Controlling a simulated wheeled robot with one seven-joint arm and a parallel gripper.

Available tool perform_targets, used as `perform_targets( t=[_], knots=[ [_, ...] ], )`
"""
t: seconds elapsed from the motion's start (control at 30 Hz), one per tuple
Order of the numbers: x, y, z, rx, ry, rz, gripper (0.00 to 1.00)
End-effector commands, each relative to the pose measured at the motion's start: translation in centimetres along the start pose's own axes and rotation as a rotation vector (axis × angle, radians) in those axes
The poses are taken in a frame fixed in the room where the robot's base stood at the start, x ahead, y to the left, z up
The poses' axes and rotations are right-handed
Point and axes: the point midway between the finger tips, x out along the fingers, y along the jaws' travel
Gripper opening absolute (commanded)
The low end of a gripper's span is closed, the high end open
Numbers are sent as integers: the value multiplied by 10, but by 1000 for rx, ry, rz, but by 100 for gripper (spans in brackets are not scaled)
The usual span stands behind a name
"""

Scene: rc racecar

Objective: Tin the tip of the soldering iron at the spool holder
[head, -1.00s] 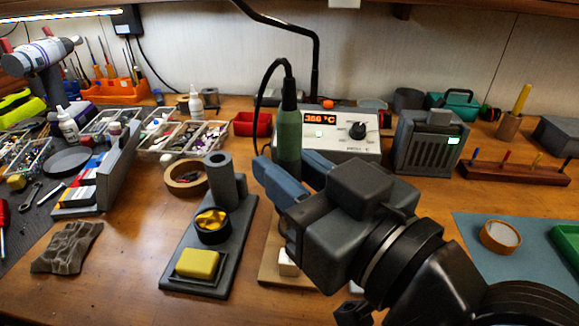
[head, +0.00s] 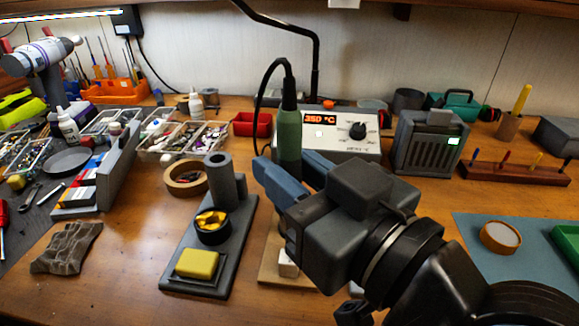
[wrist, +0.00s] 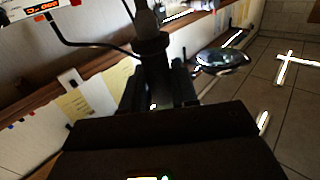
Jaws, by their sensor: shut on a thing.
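The soldering iron has a green handle (head: 288,135) and a black cable arching from its top. It stands about upright between the blue fingers of my gripper (head: 287,172), which is shut on it. The iron also shows, dark, between the fingers in the wrist view (wrist: 150,45). Its tip is hidden behind my gripper in the head view and out of sight in the wrist view. A wooden base (head: 268,273) with a small white block (head: 288,263) shows below the gripper, partly covered. I cannot tell whether it is the spool holder; no solder spool is clearly visible.
The grey iron stand (head: 178,277) with brass wool (head: 211,221) and yellow sponge (head: 197,263) is left of my gripper. The soldering station (head: 340,147) is behind. A tape roll (head: 186,179) lies beside the stand.

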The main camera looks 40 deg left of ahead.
Motion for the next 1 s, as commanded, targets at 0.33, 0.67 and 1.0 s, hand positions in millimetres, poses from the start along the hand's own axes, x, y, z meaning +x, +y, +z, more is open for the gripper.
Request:
perform_targets(
  t=[0.33, 0.67, 1.0],
  knots=[
    [0, 0, -14, -1, 1, 0, 2],
    [0, 0, -38, -1, 1, 1, 2],
    [0, 0, -61, -1, 1, 1, 2]
  ],
)
